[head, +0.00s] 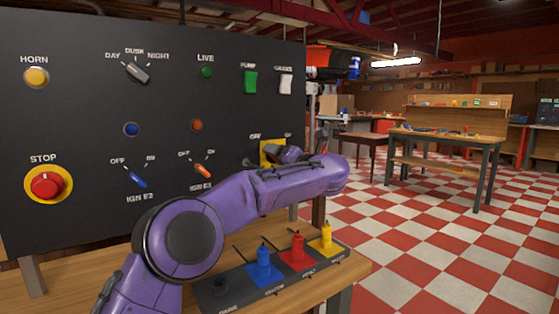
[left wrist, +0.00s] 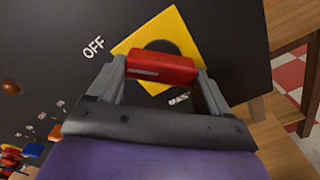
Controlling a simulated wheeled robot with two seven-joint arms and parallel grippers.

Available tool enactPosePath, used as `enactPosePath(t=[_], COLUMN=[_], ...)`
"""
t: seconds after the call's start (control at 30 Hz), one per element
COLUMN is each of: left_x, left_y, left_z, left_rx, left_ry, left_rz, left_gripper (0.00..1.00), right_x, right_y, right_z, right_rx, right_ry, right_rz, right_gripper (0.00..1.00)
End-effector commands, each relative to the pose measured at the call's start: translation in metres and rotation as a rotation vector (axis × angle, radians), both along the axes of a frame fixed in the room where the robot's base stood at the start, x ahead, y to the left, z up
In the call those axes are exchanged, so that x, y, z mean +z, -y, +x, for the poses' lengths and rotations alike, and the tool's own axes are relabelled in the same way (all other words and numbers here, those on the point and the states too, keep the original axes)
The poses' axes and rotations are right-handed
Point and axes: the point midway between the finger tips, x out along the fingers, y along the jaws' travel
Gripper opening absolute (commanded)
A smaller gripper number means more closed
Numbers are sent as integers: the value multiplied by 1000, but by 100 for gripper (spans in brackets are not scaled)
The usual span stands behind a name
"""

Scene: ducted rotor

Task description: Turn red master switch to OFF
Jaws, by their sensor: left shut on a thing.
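The red master switch (left wrist: 160,69) shows in the left wrist view as a red bar-shaped handle in front of a dark round hub on a yellow plate (left wrist: 187,37). The label OFF is printed on the panel to the left of the plate. My left gripper (left wrist: 160,74) is shut on the red handle, one finger at each end. In the head view, my left gripper (head: 287,154) is at the panel's right side, and part of the yellow plate (head: 267,151) shows behind it; the red handle is hidden there. My right gripper is not in view.
The black panel (head: 90,110) also carries a red STOP button (head: 46,185), a blue IGN E2 switch (head: 137,179), an orange IGN E1 switch (head: 202,170) and a green rocker (head: 250,82). A lever box (head: 240,291) stands below my forearm. Checkered floor lies open to the right.

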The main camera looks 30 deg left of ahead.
Motion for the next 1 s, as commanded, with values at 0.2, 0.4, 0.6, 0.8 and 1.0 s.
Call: enactPosePath(t=[0.2,0.4,0.6,0.8,1.0], left_x=[-2,-1,-1,-1,-1], left_y=[1,0,21,67,94], left_z=[0,0,-8,-26,-38], left_rx=[0,1,-3,-3,-1], left_ry=[1,1,0,0,1], left_rz=[-5,-3,0,0,-3], left_gripper=[98,100,100,100,100], right_x=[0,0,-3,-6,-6], right_y=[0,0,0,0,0], right_z=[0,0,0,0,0], right_rx=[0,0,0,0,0], right_ry=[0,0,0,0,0], right_rz=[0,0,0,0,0], right_gripper=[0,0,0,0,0])
